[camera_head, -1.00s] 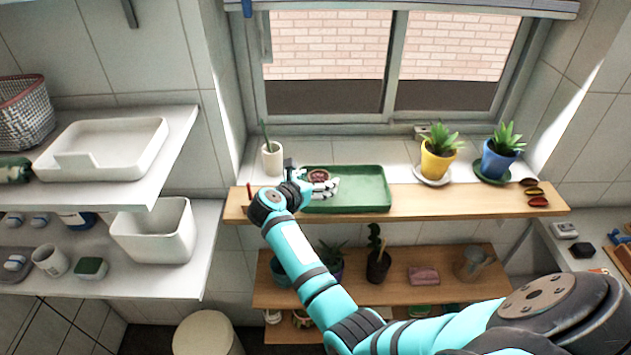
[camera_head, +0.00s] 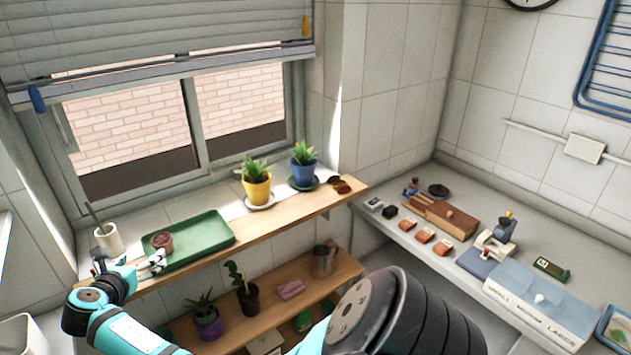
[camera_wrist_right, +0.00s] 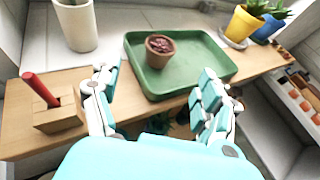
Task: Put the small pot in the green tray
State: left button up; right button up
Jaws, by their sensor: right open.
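The small pot (camera_head: 161,243) is brown-red with a reddish plant. It stands upright inside the green tray (camera_head: 215,231), toward its left end. The wrist view shows the pot (camera_wrist_right: 159,53) resting on the floor of the tray (camera_wrist_right: 195,72), near the far left corner. My right gripper (camera_head: 130,262) is at the tray's near left side. In the wrist view its fingers (camera_wrist_right: 157,88) are spread open and empty, short of the pot and apart from it. My left gripper is not in view.
A white pot (camera_head: 108,238) stands left of the tray. A wooden block with a red-handled tool (camera_wrist_right: 55,115) is left of my fingers. Yellow (camera_head: 257,189) and blue (camera_head: 303,172) planters stand right of the tray. The wooden shelf between tray and planters is clear.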

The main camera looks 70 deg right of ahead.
jog(key=s+a+m+t+y, duration=0.3)
jog(key=a+m+t+y, duration=0.45)
jog(key=a, duration=0.35)
jog(key=s+a+f+m+g+y, duration=0.15)
jog(key=s+f, duration=0.25)
jog(key=f, duration=0.6)
jog(key=s+a+f+m+g+y, duration=0.15)
jog(key=s+f, duration=0.25)
jog(key=f, duration=0.5)
jog(key=s+a+f+m+g+y, duration=0.1)
jog(key=s+a+f+m+g, duration=0.15)
jog(key=f, duration=0.75)
jog(key=s+f+m+g, duration=0.2)
jog(key=s+f, duration=0.9)
jog(key=s, duration=0.1)
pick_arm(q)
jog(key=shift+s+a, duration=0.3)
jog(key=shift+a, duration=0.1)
pick_arm(e)
jog(key=s+f+m+g, duration=0.2)
jog(key=s+f, duration=0.4)
jog(key=s, duration=0.9)
jog(key=s+d+f+m+g, duration=0.1)
jog(key=s+f+m+g, duration=0.2)
jog(key=s+f, duration=0.4)
jog(key=s, duration=0.9)
jog(key=shift+d+m+y, duration=0.3)
jog(key=shift+m+y, duration=0.05)
jog(key=shift+m, duration=0.05)
